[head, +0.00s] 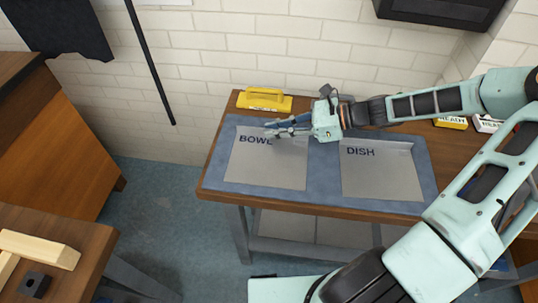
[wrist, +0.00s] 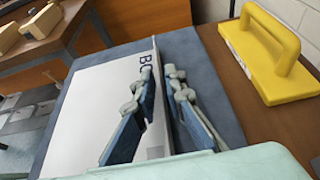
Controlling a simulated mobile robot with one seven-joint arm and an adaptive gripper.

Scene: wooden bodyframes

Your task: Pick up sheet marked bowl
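The grey sheet marked BOWL (head: 265,168) lies flat on the blue mat on the workbench, left of the DISH sheet. In the wrist view, the BOWL sheet (wrist: 100,110) has a thin raised lip along one edge. My gripper (head: 274,130) is over the far edge of this sheet and partly hides its lettering. In the wrist view, my gripper (wrist: 158,74) has its two fingers apart, one on each side of the raised lip. A gap shows between the fingers, and I cannot tell whether either touches the lip.
The sheet marked DISH (head: 382,180) lies to the right on the blue mat (head: 322,180). A yellow handled tool (head: 264,100) stands behind the mat; it is at the upper right in the wrist view (wrist: 268,55). Small yellow and white boxes (head: 452,122) sit at the bench's right.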

